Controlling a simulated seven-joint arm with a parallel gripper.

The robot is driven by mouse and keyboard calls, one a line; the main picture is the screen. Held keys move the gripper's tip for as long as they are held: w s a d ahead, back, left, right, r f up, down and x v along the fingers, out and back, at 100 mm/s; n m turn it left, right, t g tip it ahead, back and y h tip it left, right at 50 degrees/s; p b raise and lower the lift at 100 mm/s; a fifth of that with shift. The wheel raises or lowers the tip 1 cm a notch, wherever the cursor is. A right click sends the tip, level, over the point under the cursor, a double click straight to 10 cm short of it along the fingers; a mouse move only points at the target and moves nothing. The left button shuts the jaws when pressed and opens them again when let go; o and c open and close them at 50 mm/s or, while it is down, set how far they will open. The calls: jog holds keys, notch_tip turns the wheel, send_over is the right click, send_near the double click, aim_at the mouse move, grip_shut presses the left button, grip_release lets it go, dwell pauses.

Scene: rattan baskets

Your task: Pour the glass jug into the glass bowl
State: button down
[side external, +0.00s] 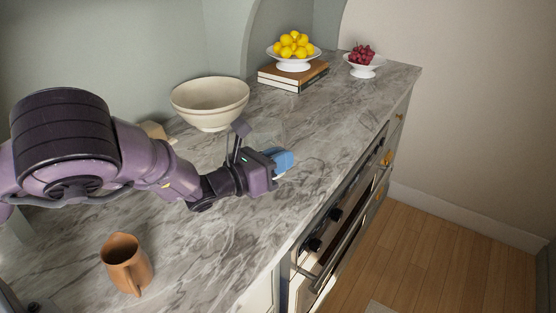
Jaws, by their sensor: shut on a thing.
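A brown, opaque jug (126,264) stands upright on the marble counter at the lower left, apart from my gripper. A wide cream bowl (210,104) stands at the back of the counter, behind my gripper. My gripper (277,165) is over the middle of the counter, toward its front edge. It is shut on a small blue thing (284,159), mostly hidden by the gripper, so I cannot tell what it is. A pale bit shows just under it.
Yellow fruit in a white footed bowl (294,64) sits on stacked books (293,78) at the back. A white stand (363,71) holds red grapes. A beige block (154,131) is partly behind my arm.

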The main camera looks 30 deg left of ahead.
aim_at(273, 140)
notch_tip(273, 140, up, 2)
jog(key=n, duration=0.2)
jog(key=shift+s+d+r+n, duration=0.1)
jog(key=shift+d+r+n, duration=0.05)
jog(key=shift+n, duration=0.25)
jog(key=n, duration=0.2)
jog(key=a+n+g, duration=0.1)
jog(key=n, duration=0.1)
jog(key=shift+w+a, duration=0.2)
jog(key=shift+w, duration=0.2)
jog(key=shift+w+a+r+n+g+h, duration=0.1)
jog(key=shift+w+a+n+g+h, duration=0.15)
jog(key=shift+n, duration=0.25)
jog(key=shift+w+a+r+n+g+h, duration=0.1)
jog(key=shift+w+a+n+g+h, duration=0.05)
jog(key=shift+a+n, duration=0.3)
jog(key=shift+w+a+r+n+g+h, duration=0.15)
jog(key=shift+w+a+r+n+g, duration=0.2)
jog(key=shift+a+n, duration=0.4)
jog(key=shift+w+a+r+n+g+h, duration=0.15)
jog(key=shift+w+a+n, duration=0.35)
jog(key=shift+n, duration=0.3)
jog(key=w+a+r+n+h, duration=0.1)
jog(key=w+a+r+n, duration=0.2)
jog(key=a+n, duration=0.2)
jog(key=shift+w+a+n+g+h, duration=0.3)
jog(key=shift+w+a+n+h, duration=0.1)
jog(key=shift+a, duration=0.6)
jog(key=shift+d, duration=0.1)
